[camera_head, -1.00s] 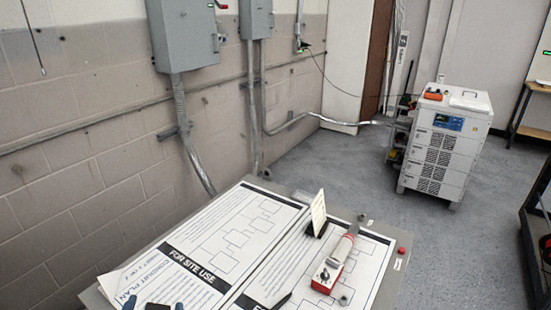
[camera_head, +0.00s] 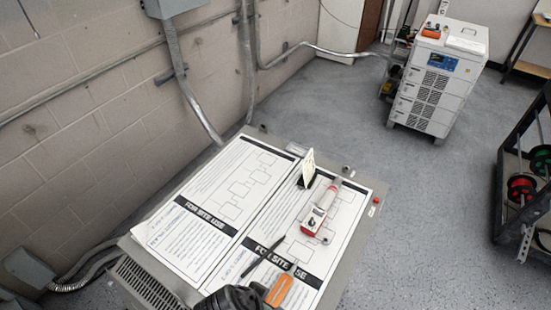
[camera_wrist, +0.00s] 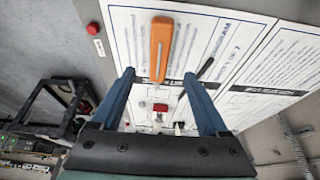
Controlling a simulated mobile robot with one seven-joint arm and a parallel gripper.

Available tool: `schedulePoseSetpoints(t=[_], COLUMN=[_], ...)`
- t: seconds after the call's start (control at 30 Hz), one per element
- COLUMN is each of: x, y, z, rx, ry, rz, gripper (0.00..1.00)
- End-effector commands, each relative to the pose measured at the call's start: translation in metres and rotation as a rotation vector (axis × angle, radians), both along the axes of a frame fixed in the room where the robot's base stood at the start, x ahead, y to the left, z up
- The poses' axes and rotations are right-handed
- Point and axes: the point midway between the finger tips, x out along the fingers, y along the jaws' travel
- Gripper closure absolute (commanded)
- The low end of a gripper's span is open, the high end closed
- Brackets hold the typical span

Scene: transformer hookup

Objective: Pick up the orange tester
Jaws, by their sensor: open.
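The orange tester (camera_head: 279,291) lies on the paper sheets on top of the grey cabinet, near the bottom of the head view. In the wrist view the long, slim tester (camera_wrist: 160,48) lies ahead of my gripper, its near end between the fingertips as seen. My gripper (camera_wrist: 159,76) is open, with two blue fingers, and nothing is held. In the head view only a dark part of my arm end shows, just left of the tester and partly covering it. I cannot tell the height of the fingers above the sheets.
A dark pen (camera_head: 262,257), a red and white device (camera_head: 319,211) and a small standing card (camera_head: 308,169) are also on the grey cabinet top (camera_head: 352,240). A white wheeled unit (camera_head: 434,90) stands behind, and a dark rack with spools (camera_head: 507,203) is at right.

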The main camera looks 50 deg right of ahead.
Motion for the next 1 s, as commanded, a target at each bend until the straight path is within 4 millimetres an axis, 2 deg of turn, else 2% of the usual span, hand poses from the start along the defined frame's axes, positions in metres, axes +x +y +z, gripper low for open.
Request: schedulePoseSetpoints(t=[0.1,0.37,0.7,1.0], x=[0.000,0.001,0.000,0.001], y=[-0.007,-0.013,-0.024,-0.027], z=[-0.018,-0.034,-0.073,-0.080], rx=[0.001,0.000,0.000,-0.001], ry=[0.002,-0.001,-0.001,-0.002], rz=[-0.001,0.000,0.000,0.002], gripper=[0.22,0.22,0.22,0.22])
